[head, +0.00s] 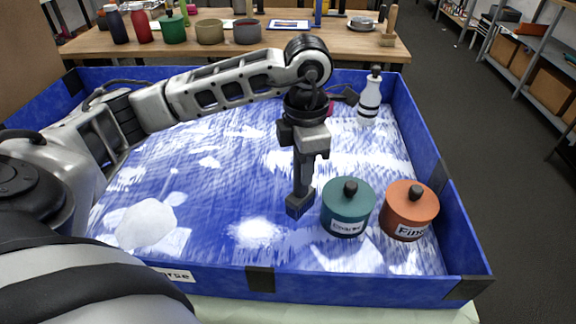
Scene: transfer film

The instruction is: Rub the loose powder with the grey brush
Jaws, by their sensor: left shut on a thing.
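My left gripper (304,142) reaches in from the left and points down over the blue tray (215,276). It is shut on the grey brush (299,202), whose dark block-shaped head hangs low over the tray floor; I cannot tell whether it touches. Loose white powder lies in streaks and patches (340,162) over the blue floor, with a bright patch (255,230) just left of the brush. A rounded white heap (146,222) lies at the front left. My right gripper is not in view.
A teal lidded jar (347,213) stands close right of the brush, and an orange one labelled "Fine" (408,215) beyond it. A white bottle-like object (369,100) stands at the back right. A wooden table (300,42) with pots is behind. Tray walls bound the space.

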